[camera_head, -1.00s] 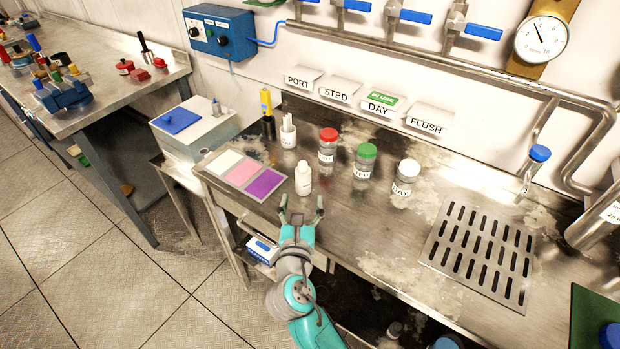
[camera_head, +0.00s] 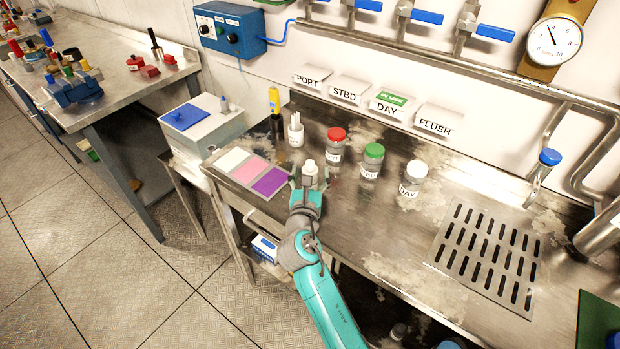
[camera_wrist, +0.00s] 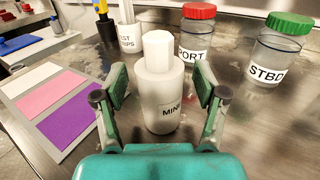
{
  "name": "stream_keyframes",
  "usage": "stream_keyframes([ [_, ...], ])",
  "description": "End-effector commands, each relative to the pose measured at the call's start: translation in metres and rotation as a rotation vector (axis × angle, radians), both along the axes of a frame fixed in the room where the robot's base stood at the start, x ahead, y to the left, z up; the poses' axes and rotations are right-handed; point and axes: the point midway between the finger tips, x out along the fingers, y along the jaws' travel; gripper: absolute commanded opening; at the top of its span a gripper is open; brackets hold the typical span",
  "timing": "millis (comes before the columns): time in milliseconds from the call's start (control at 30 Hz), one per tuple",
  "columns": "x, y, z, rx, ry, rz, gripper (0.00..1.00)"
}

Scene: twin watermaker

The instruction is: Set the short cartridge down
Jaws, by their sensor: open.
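No thing that I can clearly tell as the short cartridge is in view. My gripper (camera_head: 308,184) is open over the steel bench, with its fingers on either side of a small white bottle (camera_head: 310,171). In the wrist view the bottle (camera_wrist: 159,88) stands upright between the two spread fingers, with a gap showing on each side. Its label begins "MIN"; the rest is hidden or turned away.
A card with white, pink and purple patches (camera_head: 270,181) lies left of the bottle. A test-strip cup (camera_head: 296,135) stands behind. Red-lidded (camera_head: 335,146), green-lidded (camera_head: 371,163) and white-lidded (camera_head: 412,180) jars stand to the right. A slotted drain (camera_head: 487,256) lies farther right.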

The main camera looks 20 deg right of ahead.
Motion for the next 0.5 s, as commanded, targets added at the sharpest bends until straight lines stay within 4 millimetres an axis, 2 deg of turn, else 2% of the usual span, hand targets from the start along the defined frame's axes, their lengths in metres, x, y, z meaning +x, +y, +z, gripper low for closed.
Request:
stream_keyframes([
  [33, -0.0002, 0.0001, 0.0000, 0.000, 0.000, 0.000, 0.71],
  [67, -0.0001, 0.0002, 0.0000, 0.000, 0.000, 0.000, 0.66],
  [300, -0.0003, 0.0003, -0.0001, 0.000, 0.000, 0.000, 0.06],
  [333, -0.0003, 0.0003, -0.0001, 0.000, 0.000, 0.000, 0.00],
  [500, -0.0003, 0.0003, 0.0003, 0.000, -0.001, 0.000, 0.00],
])
